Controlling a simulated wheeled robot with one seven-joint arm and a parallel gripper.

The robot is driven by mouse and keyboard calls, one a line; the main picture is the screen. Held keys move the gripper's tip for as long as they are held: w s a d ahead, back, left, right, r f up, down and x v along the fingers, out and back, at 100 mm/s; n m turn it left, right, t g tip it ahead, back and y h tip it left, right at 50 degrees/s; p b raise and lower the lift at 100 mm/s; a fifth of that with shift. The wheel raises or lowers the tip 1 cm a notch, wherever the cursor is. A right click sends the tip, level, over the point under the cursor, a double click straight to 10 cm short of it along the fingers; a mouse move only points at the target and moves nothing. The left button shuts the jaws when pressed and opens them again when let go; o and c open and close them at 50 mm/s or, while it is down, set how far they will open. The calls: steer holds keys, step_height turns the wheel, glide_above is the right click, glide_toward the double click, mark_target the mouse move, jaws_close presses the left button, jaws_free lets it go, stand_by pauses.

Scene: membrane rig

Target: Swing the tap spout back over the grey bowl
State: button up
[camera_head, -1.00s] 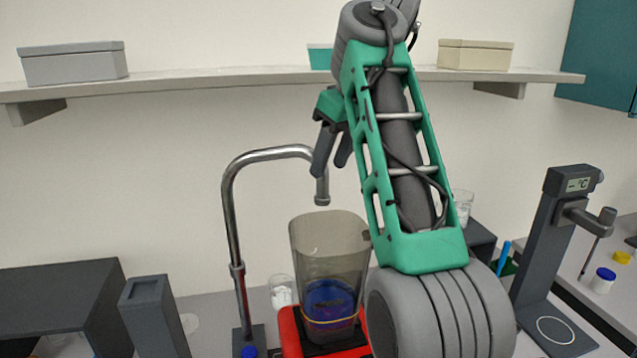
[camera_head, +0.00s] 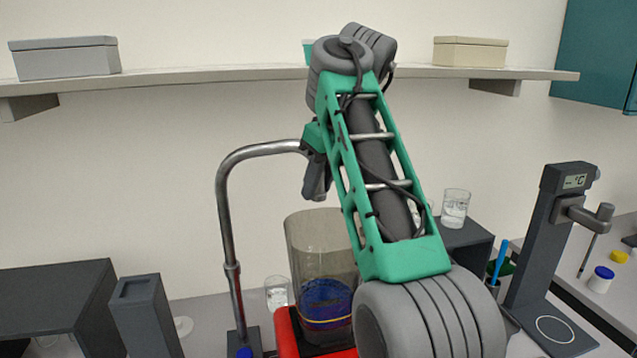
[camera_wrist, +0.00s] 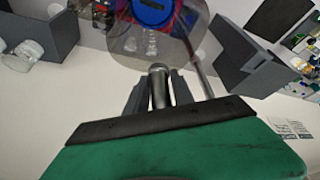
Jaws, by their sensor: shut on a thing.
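The tap is a bent metal pipe (camera_head: 227,215) rising from a dark base, its top curving right to the spout. My gripper (camera_head: 316,190) is shut on the spout near its downturned end. In the wrist view the spout end (camera_wrist: 160,84) shows between the two dark fingers of my gripper (camera_wrist: 161,90). The spout's tip is partly hidden by my fingers in the head view. I cannot make out a grey bowl in either view. A smoky clear vessel (camera_head: 315,248) with blue liquid stands just below the spout end.
The vessel stands on a red-and-black stand (camera_head: 287,335). A glass (camera_head: 277,290) is behind it, left. Dark blocks (camera_head: 146,315) stand left, a display stand (camera_head: 540,250) right. A shelf (camera_head: 200,80) with boxes runs behind. My arm hides the middle right.

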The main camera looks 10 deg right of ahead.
jaws_close()
stand_by(0.9)
